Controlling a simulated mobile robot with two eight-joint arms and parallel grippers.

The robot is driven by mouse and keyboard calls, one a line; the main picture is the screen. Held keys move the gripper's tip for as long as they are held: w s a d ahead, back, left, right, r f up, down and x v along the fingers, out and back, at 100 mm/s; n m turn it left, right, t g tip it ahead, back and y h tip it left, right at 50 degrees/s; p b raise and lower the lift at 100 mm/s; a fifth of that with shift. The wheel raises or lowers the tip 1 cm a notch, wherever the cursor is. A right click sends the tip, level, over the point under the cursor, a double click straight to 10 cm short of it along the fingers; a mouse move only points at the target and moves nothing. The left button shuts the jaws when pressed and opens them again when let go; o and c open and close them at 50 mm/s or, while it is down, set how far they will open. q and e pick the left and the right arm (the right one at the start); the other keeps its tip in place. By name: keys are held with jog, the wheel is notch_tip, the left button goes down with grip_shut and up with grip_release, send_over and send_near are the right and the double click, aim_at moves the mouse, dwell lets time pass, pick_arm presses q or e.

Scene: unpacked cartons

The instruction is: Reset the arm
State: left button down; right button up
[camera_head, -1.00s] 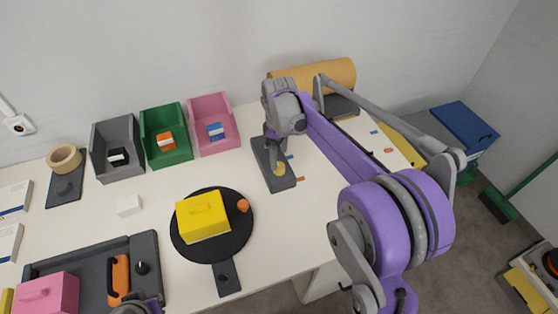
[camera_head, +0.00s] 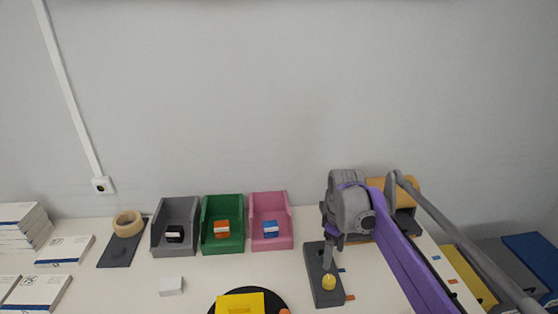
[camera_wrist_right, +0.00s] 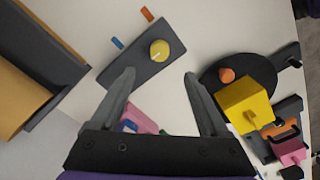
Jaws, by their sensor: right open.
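My right arm reaches in from the right in the head view. Its right gripper (camera_head: 330,245) is above the far end of a dark grey panel (camera_head: 322,285) with a round yellow knob (camera_head: 328,282). In the right wrist view the right gripper (camera_wrist_right: 160,75) is open, with its two fingers well apart and nothing between them. The grey panel (camera_wrist_right: 135,68) and the yellow knob (camera_wrist_right: 159,50) lie beyond the fingertips there. My left gripper is not in view.
Grey (camera_head: 158,240), green (camera_head: 207,240) and pink (camera_head: 285,235) bins stand along the wall, each holding a small block. A tan roll (camera_head: 405,190) is behind my right arm. A yellow box (camera_head: 240,303) is on a black round board. Bare table lies left of the panel.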

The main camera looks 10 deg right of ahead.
jog(key=s+a+f+m+t, duration=0.1)
jog(key=s+a+f+m, duration=0.1)
jog(key=s, duration=0.6)
jog(key=s+a+f+m+t+p, duration=0.1)
jog(key=s+a+m+t, duration=0.1)
jog(key=s, duration=0.6)
jog(key=s+a+f+m+t+p, duration=0.1)
jog(key=s+m, duration=0.3)
jog(key=s, duration=0.4)
jog(key=shift+a+f+t, duration=0.4)
jog(key=shift+f+t, duration=0.3)
jog(key=shift+f, duration=0.15)
jog(key=shift+s, duration=0.1)
